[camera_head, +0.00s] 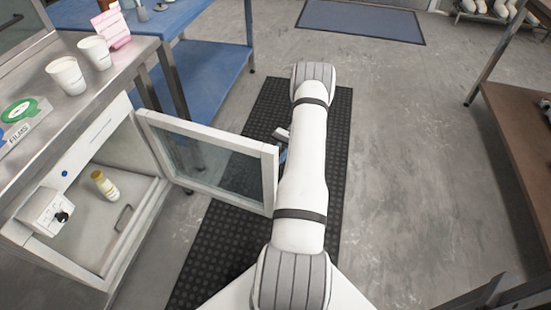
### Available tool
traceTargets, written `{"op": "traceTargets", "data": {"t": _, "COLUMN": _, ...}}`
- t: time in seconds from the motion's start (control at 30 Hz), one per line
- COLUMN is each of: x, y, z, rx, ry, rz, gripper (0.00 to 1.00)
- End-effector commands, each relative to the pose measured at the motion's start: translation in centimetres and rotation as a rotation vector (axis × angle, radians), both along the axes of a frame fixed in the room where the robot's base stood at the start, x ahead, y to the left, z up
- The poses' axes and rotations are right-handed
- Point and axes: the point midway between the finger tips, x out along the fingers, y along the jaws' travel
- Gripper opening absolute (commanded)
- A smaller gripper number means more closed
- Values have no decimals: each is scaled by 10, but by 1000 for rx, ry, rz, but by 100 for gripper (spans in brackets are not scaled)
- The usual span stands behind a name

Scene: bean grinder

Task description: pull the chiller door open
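The chiller door (268,182), a white frame around a glass pane, stands swung wide out from the chiller (68,262) under the steel counter. It is hinged at the chiller's far side. My gripper (283,150) is at the door's free edge, between the door and my white arm. Only a small grey and blue-black part of it shows. Its fingertips, and any handle they may touch, are hidden behind the door edge and my arm.
Cups (66,76) stand on the counter (120,68). A blue table (212,72) is behind the door, a brown table (520,135) at right.

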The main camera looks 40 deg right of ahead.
Motion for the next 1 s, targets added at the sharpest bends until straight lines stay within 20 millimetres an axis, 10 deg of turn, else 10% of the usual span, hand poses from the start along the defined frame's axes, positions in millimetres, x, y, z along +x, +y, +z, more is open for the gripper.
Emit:
{"op": "traceTargets", "data": {"t": 0.23, "x": -1, "y": 0, "z": 41, "rx": 0, "ry": 1, "rz": 0, "gripper": 17}}
{"op": "traceTargets", "data": {"t": 0.63, "x": -1, "y": 0, "z": 45, "rx": 0, "ry": 1, "rz": 1, "gripper": 17}}
{"op": "traceTargets", "data": {"t": 1.0, "x": 0, "y": 0, "z": 87, "rx": -1, "ry": 0, "rz": 1, "gripper": 0}}
